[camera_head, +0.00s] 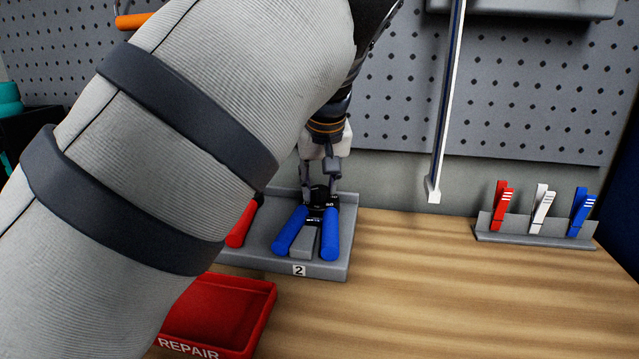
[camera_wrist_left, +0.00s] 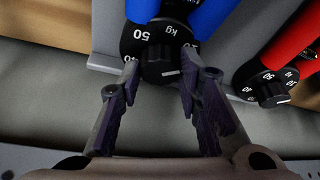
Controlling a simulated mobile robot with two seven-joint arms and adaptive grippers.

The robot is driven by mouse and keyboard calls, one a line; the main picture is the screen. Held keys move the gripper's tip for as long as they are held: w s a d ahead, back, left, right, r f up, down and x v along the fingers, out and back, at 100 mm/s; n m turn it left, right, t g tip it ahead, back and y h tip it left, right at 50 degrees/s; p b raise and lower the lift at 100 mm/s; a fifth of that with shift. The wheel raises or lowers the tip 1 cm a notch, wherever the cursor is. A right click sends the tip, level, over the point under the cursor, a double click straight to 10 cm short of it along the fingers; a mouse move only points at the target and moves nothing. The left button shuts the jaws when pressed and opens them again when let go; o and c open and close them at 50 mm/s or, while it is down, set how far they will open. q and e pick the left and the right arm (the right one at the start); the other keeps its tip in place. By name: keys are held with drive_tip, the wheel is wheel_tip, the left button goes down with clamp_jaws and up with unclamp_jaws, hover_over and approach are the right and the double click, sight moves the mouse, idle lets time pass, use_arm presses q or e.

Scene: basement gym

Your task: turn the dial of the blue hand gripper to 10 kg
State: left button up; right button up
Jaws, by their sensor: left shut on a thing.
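The blue hand gripper (camera_head: 331,235) lies in a grey tray (camera_head: 345,262) marked 2, its two blue handles toward me. In the left wrist view its black dial (camera_wrist_left: 158,66) sits at the lower end, with white figures 50, kg and 40 legible around it; the others are partly covered. A white pointer line shows at the dial's lower right; the figure it faces is hidden by a finger. My left gripper (camera_head: 319,188) reaches down from above and is shut on the dial, one finger on each side (camera_wrist_left: 160,76). My right gripper is not in view.
A red hand gripper (camera_head: 240,226) lies left of the blue one in the tray, partly hidden by my arm. A red REPAIR tray (camera_head: 265,300) stands in front. Red, white and blue clips stand in a grey rack (camera_head: 530,236) at right. The bench between is clear.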

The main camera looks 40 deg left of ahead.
use_arm(q)
drive_tip(key=shift+n, duration=0.6)
drive_tip(key=o, duration=1.1)
drive_tip(key=shift+o, duration=0.2)
drive_tip(key=v, duration=1.2)
drive_tip(key=shift+w+d, duration=0.2)
